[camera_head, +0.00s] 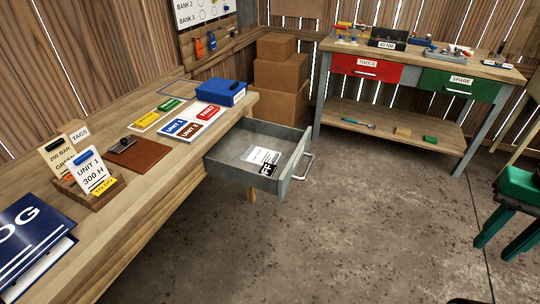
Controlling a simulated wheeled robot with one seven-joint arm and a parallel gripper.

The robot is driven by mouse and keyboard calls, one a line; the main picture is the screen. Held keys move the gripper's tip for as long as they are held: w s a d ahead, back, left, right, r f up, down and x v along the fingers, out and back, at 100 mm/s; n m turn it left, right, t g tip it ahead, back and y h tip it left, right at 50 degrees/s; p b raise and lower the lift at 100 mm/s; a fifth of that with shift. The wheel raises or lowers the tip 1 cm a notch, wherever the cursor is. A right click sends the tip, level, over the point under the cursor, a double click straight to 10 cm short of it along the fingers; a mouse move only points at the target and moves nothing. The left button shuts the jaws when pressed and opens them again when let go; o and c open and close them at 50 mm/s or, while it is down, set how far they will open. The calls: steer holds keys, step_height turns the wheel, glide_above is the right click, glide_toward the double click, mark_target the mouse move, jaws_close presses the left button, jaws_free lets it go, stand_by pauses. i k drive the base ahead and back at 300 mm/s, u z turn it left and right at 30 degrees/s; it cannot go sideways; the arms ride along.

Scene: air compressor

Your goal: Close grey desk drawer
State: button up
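The grey desk drawer (230,162) is pulled out from the right end of the wooden desk (160,190). A silver bar handle (304,166) is on its front panel, which faces right. Inside the drawer lie a white paper (261,154) and a small black-and-white label or card. My gripper does not show in the head view.
The desk holds a blue box (221,93), coloured cards, a brown clipboard and a tag holder. Cardboard boxes (281,78) stand behind the drawer. A workbench with a red drawer (367,68) and a green drawer is at the back. The concrete floor (370,230) right of the drawer is clear.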

mark_target(223, 160)
steer(key=u, duration=0.25)
steer(key=i, duration=0.55)
steer(key=u, duration=0.1)
steer(key=k, duration=1.1)
steer(key=z, duration=0.4)
steer(key=i, duration=1.5)
steer(key=u, duration=0.55)
